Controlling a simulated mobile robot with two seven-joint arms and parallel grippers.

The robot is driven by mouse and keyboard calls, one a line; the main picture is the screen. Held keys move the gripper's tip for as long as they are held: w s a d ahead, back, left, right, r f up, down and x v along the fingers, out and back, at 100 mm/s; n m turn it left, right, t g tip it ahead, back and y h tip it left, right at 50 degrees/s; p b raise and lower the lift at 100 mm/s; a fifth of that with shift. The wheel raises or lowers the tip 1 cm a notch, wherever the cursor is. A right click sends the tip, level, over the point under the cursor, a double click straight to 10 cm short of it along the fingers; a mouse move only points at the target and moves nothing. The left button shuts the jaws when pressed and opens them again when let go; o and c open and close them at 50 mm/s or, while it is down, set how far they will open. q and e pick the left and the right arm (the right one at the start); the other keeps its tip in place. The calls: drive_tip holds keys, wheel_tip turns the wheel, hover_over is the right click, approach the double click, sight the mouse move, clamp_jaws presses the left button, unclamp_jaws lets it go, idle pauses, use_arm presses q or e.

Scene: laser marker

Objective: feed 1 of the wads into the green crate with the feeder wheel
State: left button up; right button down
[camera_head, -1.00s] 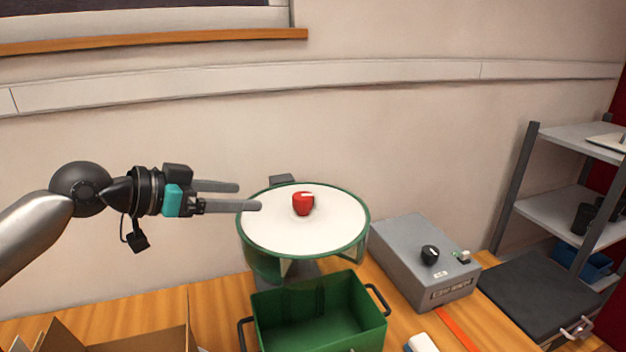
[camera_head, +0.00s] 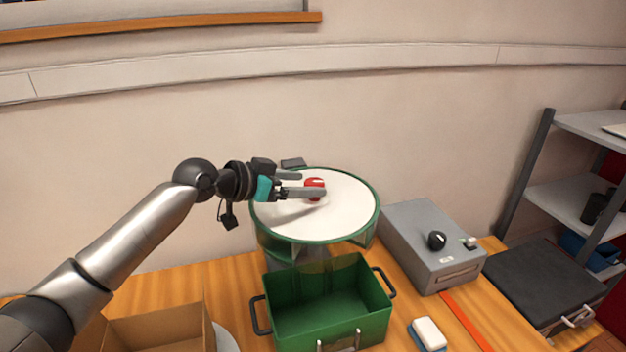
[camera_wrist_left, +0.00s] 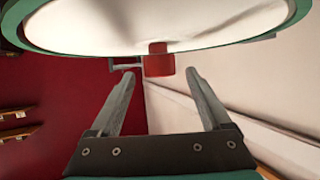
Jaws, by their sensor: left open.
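The feeder wheel is a round white disc with a green rim (camera_head: 352,212), standing behind the green crate (camera_head: 330,312). A small red piece with a white mark (camera_head: 316,183) stands near the disc's middle; I cannot tell whether it is a knob or a wad. My left gripper (camera_head: 313,185) is open over the disc, its fingers reaching to either side of the red piece. In the left wrist view, the red piece (camera_wrist_left: 158,62) sits just beyond and between the open fingertips (camera_wrist_left: 160,77). The crate's visible inside looks empty. No separate wads can be made out. My right gripper is not in view.
A grey box with a black knob (camera_head: 437,240) stands right of the wheel. An open cardboard box (camera_head: 160,325) is at the lower left. A white-and-blue block (camera_head: 429,334) and a red strip (camera_head: 466,318) lie right of the crate. Grey shelves (camera_head: 570,205) stand at the right.

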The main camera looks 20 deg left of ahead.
sight(309, 184)
use_arm(q)
drive_tip(key=shift+x, duration=1.55)
drive_tip(key=shift+c, duration=0.3)
clamp_jaws()
